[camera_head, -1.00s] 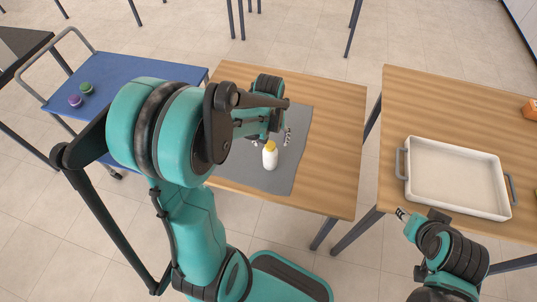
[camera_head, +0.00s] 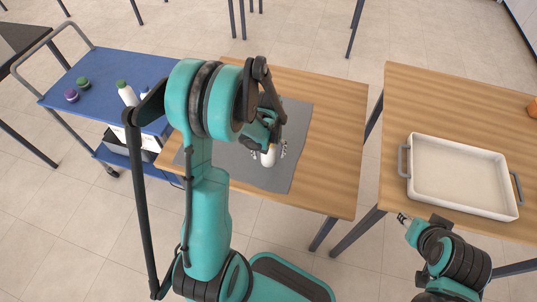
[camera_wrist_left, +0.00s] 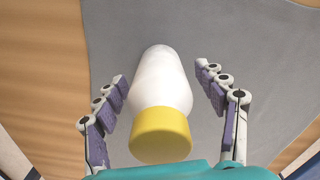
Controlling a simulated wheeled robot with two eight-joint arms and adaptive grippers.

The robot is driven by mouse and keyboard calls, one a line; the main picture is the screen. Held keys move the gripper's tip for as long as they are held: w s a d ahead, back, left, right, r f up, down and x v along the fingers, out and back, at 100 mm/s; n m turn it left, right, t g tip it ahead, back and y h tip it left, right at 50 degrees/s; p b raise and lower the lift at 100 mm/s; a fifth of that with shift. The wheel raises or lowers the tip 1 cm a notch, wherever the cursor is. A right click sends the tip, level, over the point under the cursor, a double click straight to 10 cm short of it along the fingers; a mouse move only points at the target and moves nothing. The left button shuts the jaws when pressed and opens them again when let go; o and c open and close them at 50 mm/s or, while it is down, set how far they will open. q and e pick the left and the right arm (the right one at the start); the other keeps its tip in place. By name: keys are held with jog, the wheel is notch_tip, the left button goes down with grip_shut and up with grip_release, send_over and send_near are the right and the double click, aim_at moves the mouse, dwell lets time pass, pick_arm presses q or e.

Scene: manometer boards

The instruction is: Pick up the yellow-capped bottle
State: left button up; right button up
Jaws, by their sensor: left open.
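The yellow-capped bottle (camera_head: 268,159) has a white body and stands on the grey mat (camera_head: 279,182) on the left wooden table. Its yellow cap shows in the left wrist view (camera_wrist_left: 160,133) but is hidden behind my arm in the head view. My left gripper (camera_head: 269,152) is open, with one finger on each side of the bottle. In the left wrist view, gaps show between the bottle and both fingers. My right gripper (camera_head: 403,218) is at the front edge of the right table, too small to read.
A white tray (camera_head: 408,180) with grey handles sits on the right wooden table (camera_head: 430,95), with an orange object (camera_head: 532,108) at its far right.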

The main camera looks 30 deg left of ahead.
pick_arm(q)
jog(key=shift+r, duration=0.1)
jog(key=c, duration=1.5)
jog(key=shift+o, duration=0.2)
jog(key=shift+r, duration=0.1)
